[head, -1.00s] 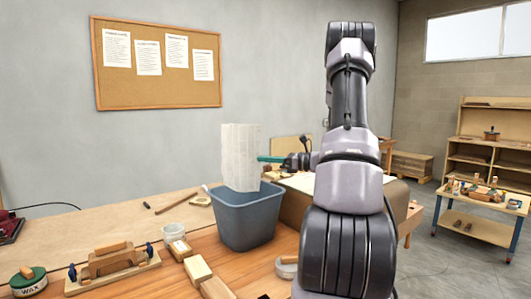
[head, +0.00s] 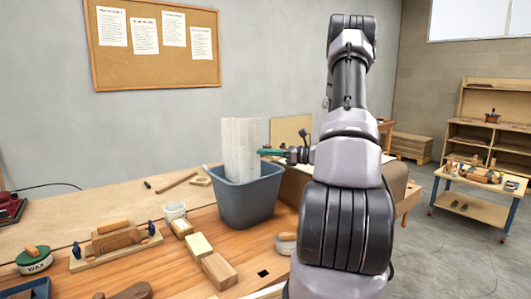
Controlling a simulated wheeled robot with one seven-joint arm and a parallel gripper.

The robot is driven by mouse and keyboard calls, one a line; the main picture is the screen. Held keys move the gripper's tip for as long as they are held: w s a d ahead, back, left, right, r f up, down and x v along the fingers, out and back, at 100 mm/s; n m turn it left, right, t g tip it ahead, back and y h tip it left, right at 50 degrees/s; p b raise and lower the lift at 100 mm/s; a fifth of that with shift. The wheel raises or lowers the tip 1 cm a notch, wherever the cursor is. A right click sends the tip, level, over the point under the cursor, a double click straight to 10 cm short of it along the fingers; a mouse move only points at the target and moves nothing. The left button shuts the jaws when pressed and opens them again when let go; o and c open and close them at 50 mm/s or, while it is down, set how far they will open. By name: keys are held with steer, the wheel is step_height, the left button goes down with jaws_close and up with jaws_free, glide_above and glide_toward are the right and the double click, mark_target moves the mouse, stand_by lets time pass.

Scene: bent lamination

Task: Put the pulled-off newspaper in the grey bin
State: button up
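The newspaper (head: 240,146) is a pale, upright, slightly curved sheet. Its lower end is inside the grey bin (head: 248,204), behind the front rim, and that end is hidden. The bin is blue-grey and stands on the wooden bench. My gripper (head: 268,153) reaches in from the right with teal fingers at the right edge of the newspaper, just above the bin's rim. It looks shut on that edge, though the fingertips are small in view.
A brown rounded form (head: 293,184) is right of the bin. A shelf and cart stand far right.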

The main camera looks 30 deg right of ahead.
steer(key=o, duration=0.4)
steer(key=shift+d, duration=0.1)
steer(key=v, duration=1)
steer(key=shift+s+d, duration=0.25)
stand_by(0.3)
steer(key=s+a+r+n+g+h, duration=0.1)
steer(key=s+a+r+n+g, duration=0.25)
steer(key=a, duration=0.35)
steer(key=s+a+r+n+g+h, duration=0.2)
steer(key=a+n+g, duration=0.1)
steer(key=a+n, duration=0.25)
steer(key=s+a+r+n+g+h, duration=0.1)
steer(key=s+a+r+n+g, duration=0.2)
steer(key=a, duration=0.4)
steer(key=s+a+r+n+t+h, duration=0.1)
steer(key=s+r+n+h, duration=0.1)
steer(key=s+r+n, duration=0.1)
steer(key=s+a+r+n+t+h, duration=0.2)
steer(key=s+n+h, duration=0.1)
steer(key=s, duration=0.2)
steer(key=s+a+r+n+t+h, duration=0.1)
steer(key=s+r+n+h, duration=0.1)
steer(key=s+r+n, duration=0.1)
steer(key=shift+s+a+r+n+t, duration=0.3)
steer(key=shift+s+r+n+t, duration=0.1)
steer(key=shift+n, duration=0.2)
